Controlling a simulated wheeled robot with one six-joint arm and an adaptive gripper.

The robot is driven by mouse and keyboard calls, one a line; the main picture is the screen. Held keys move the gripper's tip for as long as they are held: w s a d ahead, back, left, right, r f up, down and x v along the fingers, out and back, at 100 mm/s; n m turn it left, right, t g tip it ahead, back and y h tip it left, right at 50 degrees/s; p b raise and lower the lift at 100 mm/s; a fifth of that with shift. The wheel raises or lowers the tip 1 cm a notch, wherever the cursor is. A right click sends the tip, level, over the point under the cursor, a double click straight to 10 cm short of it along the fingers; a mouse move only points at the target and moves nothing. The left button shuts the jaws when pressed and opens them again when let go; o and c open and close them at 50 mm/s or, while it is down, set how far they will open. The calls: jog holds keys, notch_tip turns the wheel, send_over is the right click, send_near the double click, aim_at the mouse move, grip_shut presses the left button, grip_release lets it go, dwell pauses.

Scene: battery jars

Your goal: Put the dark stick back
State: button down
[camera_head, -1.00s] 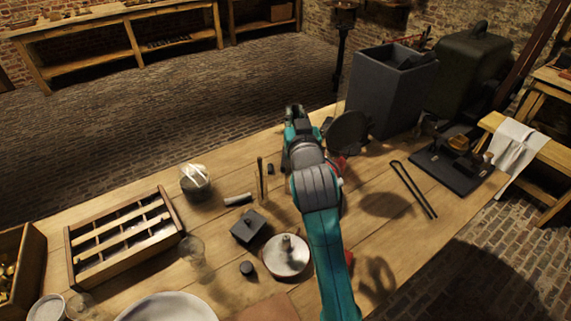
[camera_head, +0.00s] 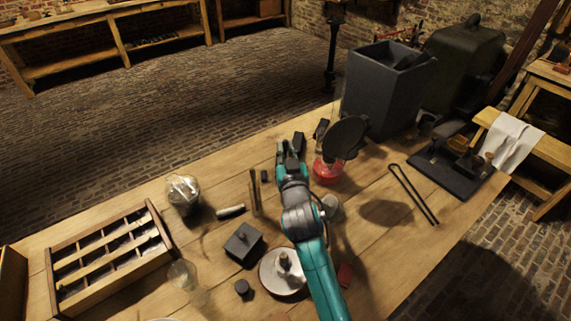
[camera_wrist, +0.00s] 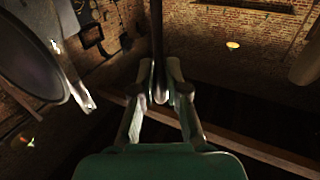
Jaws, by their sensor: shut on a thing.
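My gripper (camera_head: 290,152) is above the middle of the wooden table in the head view, left of the round dark disc. In the wrist view my gripper (camera_wrist: 164,98) is shut on the dark stick (camera_wrist: 157,45), a thin dark rod that runs upward in the picture from between the fingertips. I cannot make out the held stick in the head view. Thin upright sticks (camera_head: 254,190) stand left of my gripper, apart from it; whether a clear glass surrounds them is hard to tell.
The dark disc (camera_head: 345,138) stands over a red base (camera_head: 327,171) just right of my gripper. A black lidded box (camera_head: 243,243), a pale round dish (camera_head: 279,278) and a glass jar (camera_head: 183,193) are nearer or left.

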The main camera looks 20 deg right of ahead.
jog(key=shift+f, duration=2.8)
jog(key=c, duration=1.2)
grip_release()
jog(key=s+a, duration=0.2)
jog(key=s, duration=1)
